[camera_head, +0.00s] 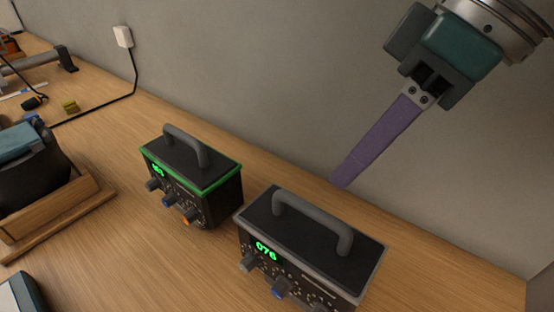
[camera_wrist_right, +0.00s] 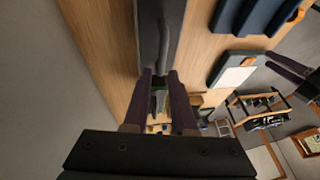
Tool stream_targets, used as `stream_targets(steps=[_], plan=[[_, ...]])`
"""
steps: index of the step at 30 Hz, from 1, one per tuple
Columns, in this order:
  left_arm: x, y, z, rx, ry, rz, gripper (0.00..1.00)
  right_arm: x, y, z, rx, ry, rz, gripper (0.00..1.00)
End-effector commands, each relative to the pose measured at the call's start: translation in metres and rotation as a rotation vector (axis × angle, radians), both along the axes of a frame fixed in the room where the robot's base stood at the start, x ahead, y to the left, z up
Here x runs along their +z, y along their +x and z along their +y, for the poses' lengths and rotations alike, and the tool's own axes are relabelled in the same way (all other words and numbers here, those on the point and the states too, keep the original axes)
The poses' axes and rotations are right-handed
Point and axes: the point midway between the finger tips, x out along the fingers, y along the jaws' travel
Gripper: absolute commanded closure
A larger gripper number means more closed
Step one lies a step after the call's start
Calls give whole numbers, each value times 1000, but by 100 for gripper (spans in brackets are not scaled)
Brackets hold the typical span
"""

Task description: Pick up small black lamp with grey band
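The black lamp with a grey band (camera_head: 315,235) stands upright on the table at the lower middle of the head view. It has a grey arched handle on top and a green "076" display. My right gripper (camera_head: 340,184), with purple fingers, hangs above and behind it, clear of the handle. In the head view its fingers overlap. In the wrist view the right gripper (camera_wrist_right: 160,72) shows a gap between its fingers and holds nothing. A dark body with a grey bar (camera_wrist_right: 160,30) lies ahead, probably this lamp. Purple fingers (camera_wrist_right: 290,68) at the right edge look like my left gripper.
A similar black lamp with a green band (camera_head: 190,178) stands just left on the wooden table (camera_head: 130,260). A wooden stand (camera_head: 60,215) with a dark device is at far left. The grey wall (camera_head: 270,80) runs close behind. A white socket (camera_head: 123,37) has a black cable.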

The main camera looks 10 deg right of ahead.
Motion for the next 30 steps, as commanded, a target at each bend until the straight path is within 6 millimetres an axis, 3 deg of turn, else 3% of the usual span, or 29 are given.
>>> stream_targets(steps=[18, 27, 30], plan=[[-2, -1, 3, -4, 11, 1, 50, -75, 16, 30, 2, 0, 1, 75], [-2, -1, 3, -3, 9, 2, 50, -80, 18, 32, 3, -2, -1, 75], [-2, -1, 2, -1, 6, 2, 50, -80, 18, 32, 2, -1, -2, 86]])
